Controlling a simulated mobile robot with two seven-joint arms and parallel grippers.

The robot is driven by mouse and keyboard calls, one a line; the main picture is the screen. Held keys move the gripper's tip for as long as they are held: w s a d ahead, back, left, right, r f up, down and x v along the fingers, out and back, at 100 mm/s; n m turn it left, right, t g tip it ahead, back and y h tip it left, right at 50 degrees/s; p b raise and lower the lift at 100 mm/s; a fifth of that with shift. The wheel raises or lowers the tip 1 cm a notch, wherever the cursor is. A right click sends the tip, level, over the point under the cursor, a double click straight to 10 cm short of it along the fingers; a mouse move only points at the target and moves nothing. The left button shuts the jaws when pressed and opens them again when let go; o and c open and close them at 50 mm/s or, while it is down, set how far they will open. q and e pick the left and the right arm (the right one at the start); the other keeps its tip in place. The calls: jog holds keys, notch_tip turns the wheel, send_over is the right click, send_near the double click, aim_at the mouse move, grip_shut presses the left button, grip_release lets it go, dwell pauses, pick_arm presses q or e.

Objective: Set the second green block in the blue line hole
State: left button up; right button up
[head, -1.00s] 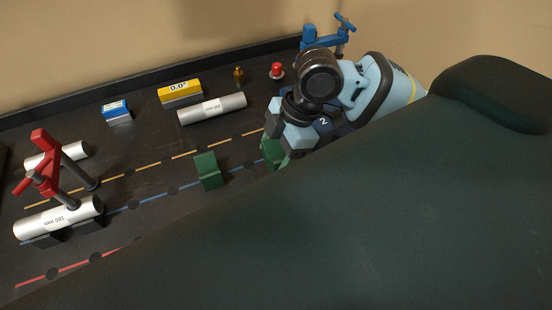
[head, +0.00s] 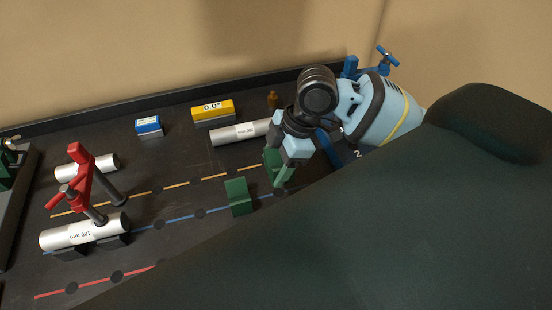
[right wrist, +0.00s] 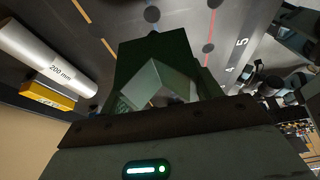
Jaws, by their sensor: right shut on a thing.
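My right gripper (head: 283,172) is shut on a green block (head: 271,160), just behind and right of the other green block. The held block also fills the middle of the right wrist view (right wrist: 133,62); whether its underside touches the board is hidden. The other green block (head: 238,198), with a notched top, stands on the blue line (head: 180,219). The line's stretch to the right is partly hidden by my own body. My left gripper is not in view.
A silver cylinder (head: 238,133), a yellow level box (head: 213,111) and a blue box (head: 149,126) lie behind the orange line (head: 180,183). A red clamp (head: 83,172) stands over another cylinder (head: 68,233) at left. The red line (head: 95,280) runs in front.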

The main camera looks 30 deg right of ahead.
jog(key=shift+f, duration=1.85)
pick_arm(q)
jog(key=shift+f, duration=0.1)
pick_arm(e)
jog(key=shift+f, duration=0.2)
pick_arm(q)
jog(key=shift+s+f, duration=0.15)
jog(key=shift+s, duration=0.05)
pick_arm(e)
jog(key=shift+f, duration=0.4)
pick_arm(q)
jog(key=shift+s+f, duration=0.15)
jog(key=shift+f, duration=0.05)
pick_arm(e)
jog(key=shift+f, duration=0.35)
pick_arm(q)
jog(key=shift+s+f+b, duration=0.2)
jog(key=shift+b, duration=0.15)
pick_arm(e)
jog(key=shift+f, duration=0.35)
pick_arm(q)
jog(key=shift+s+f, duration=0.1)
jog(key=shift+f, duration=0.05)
pick_arm(e)
jog(key=shift+f, duration=0.25)
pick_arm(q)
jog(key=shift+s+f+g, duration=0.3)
pick_arm(e)
jog(key=shift+f, duration=0.9)
jog(key=o, duration=1.5)
